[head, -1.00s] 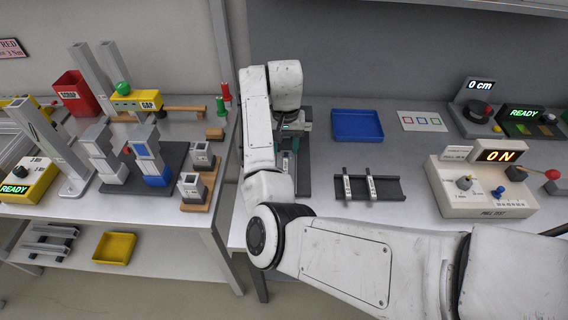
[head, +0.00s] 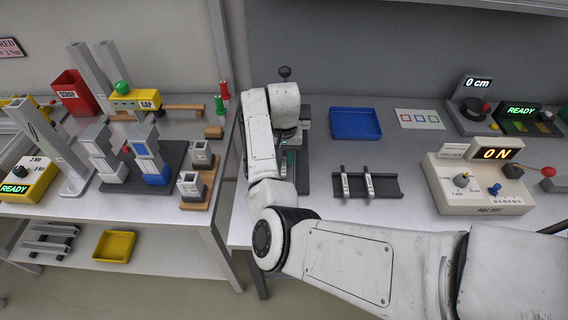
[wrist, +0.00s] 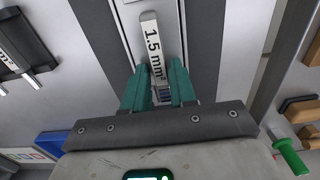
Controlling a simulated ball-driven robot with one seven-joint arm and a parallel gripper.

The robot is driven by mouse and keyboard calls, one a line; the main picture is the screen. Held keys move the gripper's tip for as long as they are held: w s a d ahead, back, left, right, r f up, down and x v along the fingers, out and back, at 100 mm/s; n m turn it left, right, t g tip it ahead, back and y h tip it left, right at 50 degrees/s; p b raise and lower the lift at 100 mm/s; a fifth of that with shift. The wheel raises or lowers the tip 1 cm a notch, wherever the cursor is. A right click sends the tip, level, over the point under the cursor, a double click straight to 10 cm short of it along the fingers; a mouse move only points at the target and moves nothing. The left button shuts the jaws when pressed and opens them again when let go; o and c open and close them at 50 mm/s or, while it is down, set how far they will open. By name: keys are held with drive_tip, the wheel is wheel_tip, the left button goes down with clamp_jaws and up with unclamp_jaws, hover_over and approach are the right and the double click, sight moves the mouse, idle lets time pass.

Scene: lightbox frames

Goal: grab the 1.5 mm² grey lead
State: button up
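A pale tag printed "1.5 mm²" (wrist: 153,45) lies along a grey strip at the top middle of the wrist view. My gripper (wrist: 158,70) has two teal fingers, one on either side of the tag's lower end, with a narrow gap between them. Whether they touch the tag is unclear. Something small, dark and bluish shows between the fingers; the lead's wire cannot be made out. In the head view my arm hides most of the gripper, over a dark narrow stand (head: 304,165) on the right bench.
A dark rack (head: 385,187) with two pale labelled pieces (head: 369,186) lies to the right. Behind are a blue tray (head: 355,123) and a black-knobbed lever (head: 285,73). A pull-test box (head: 478,185) reads "0 N" at the far right.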

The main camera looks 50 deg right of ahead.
clamp_jaws()
drive_tip(key=shift+r, duration=0.1)
